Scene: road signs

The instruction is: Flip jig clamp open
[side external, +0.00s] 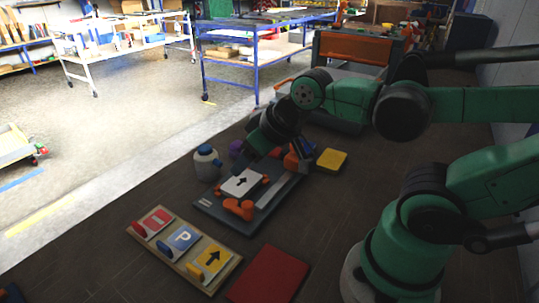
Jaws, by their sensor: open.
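The jig (276,199) is a dark grey flat base on the dark floor, with a white plate bearing a black arrow (240,184) on it. An orange clamp (239,208) sits at the near edge of the plate. A smaller orange part shows at the plate's right side. I cannot tell for sure whether the clamp is open or closed.
A wooden board (186,262) with red, blue P and yellow arrow signs lies front left. A red panel (270,276) lies beside it. A white and blue bottle (206,164), a purple object (237,148) and a yellow block (331,160) stand around the jig's far side.

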